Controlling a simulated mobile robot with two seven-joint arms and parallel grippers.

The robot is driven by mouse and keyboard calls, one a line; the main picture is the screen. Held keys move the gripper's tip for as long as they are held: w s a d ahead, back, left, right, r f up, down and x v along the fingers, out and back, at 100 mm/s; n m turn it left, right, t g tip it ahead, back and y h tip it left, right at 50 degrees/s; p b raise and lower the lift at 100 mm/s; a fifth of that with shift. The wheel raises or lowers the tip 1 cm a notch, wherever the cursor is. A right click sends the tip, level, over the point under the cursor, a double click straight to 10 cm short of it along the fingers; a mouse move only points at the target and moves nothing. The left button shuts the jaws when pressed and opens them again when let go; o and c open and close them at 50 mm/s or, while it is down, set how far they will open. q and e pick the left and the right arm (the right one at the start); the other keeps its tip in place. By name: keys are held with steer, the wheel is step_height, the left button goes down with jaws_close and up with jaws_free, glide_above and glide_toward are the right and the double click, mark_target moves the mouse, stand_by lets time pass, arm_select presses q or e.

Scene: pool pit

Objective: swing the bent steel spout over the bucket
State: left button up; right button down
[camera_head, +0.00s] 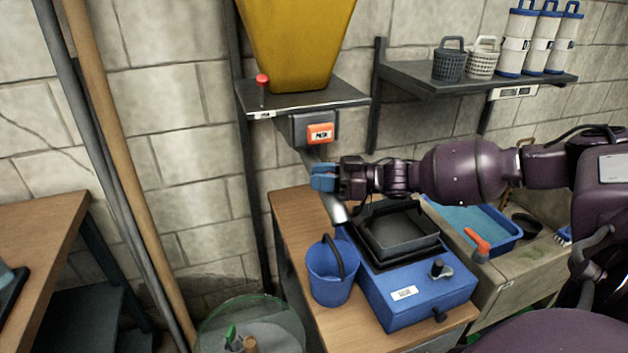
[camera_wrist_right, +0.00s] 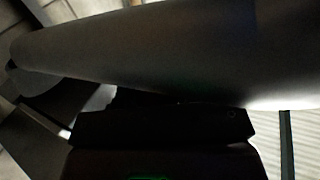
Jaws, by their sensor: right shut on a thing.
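The bent steel spout (camera_head: 338,211) hangs below the yellow hopper (camera_head: 296,40), its lower end angled down and to the right. The blue bucket (camera_head: 330,284) with a dark handle stands on the wooden bench, below the spout's end in the picture. I cannot tell whether the mouth is directly above it. My right gripper (camera_head: 322,178) is shut on the spout at mid-length and hides part of it. In the right wrist view the spout (camera_wrist_right: 150,48) crosses close up as a wide grey tube above the dark fingers. My left gripper is not in view.
A blue scale-like box (camera_head: 415,297) with a black tray (camera_head: 400,238) stands right of the bucket. A blue basin (camera_head: 495,236) lies farther right. A red-knobbed lever (camera_head: 262,85) and an orange push button (camera_head: 320,133) are by the hopper. Poles lean at left.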

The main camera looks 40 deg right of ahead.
steer(key=shift+s+d, duration=0.1)
steer(key=shift+d, duration=0.05)
stand_by(0.3)
steer(key=c, duration=1.1)
jaws_free()
steer(key=p+v, duration=0.1)
steer(key=v, duration=0.9)
steer(key=shift+s+d, duration=0.2)
steer(key=shift+d, duration=0.2)
